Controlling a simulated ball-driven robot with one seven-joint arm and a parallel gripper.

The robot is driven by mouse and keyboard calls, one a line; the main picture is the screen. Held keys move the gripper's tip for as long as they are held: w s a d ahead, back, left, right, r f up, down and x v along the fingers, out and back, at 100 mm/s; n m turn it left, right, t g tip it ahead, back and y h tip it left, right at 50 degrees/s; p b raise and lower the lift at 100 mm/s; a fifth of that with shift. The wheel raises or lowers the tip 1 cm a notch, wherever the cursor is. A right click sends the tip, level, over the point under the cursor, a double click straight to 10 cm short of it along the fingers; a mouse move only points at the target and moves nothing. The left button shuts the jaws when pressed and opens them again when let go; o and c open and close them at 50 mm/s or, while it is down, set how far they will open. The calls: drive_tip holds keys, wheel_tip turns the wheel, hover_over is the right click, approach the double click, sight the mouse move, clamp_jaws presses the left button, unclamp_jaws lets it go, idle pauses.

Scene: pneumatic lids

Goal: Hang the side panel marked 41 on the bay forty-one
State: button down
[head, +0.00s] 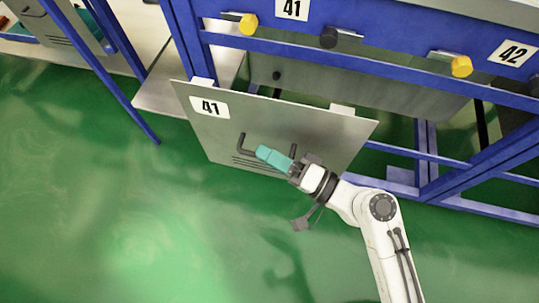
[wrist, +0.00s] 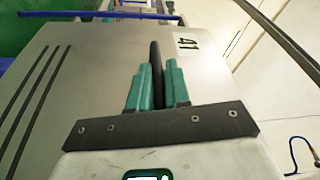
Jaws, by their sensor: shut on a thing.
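The side panel marked 41 (head: 225,130) is a grey metal sheet with a white 41 label at its upper left and dark slots low down. It is tilted in front of the blue frame of bay forty-one (head: 350,47), whose plate reads 41. My gripper (head: 275,157) has teal fingers shut on the panel's dark handle. In the wrist view the fingers (wrist: 155,85) close on the dark handle bar, with the panel (wrist: 90,65) beyond. Pale tabs show at the panel's top edge. I cannot tell whether they touch the frame.
Yellow and black knobs, including a yellow one (head: 248,24), line the blue rail above. A plate marked 42 (head: 513,53) is at the right. A blue post (head: 100,70) slants down at the left. The green floor (head: 100,220) in front is clear.

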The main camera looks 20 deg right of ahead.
drive_tip(key=w+d+f+b, duration=0.1)
drive_tip(key=w+d+b, duration=0.3)
drive_tip(key=w+d, duration=0.5)
drive_tip(key=shift+w+d+f, duration=0.2)
drive_tip(key=shift+w+f, duration=0.1)
drive_tip(key=shift+w, duration=1.65)
idle(0.3)
drive_tip(key=shift+f+b, duration=0.35)
drive_tip(key=shift+b, duration=0.15)
idle(0.6)
drive_tip(key=c, duration=1)
unclamp_jaws()
drive_tip(key=shift+s+f, duration=0.1)
drive_tip(key=shift+d, duration=0.1)
drive_tip(key=p+v, duration=0.1)
drive_tip(key=v, duration=0.9)
drive_tip(key=shift+s+d, duration=0.15)
drive_tip(key=shift+s, duration=0.1)
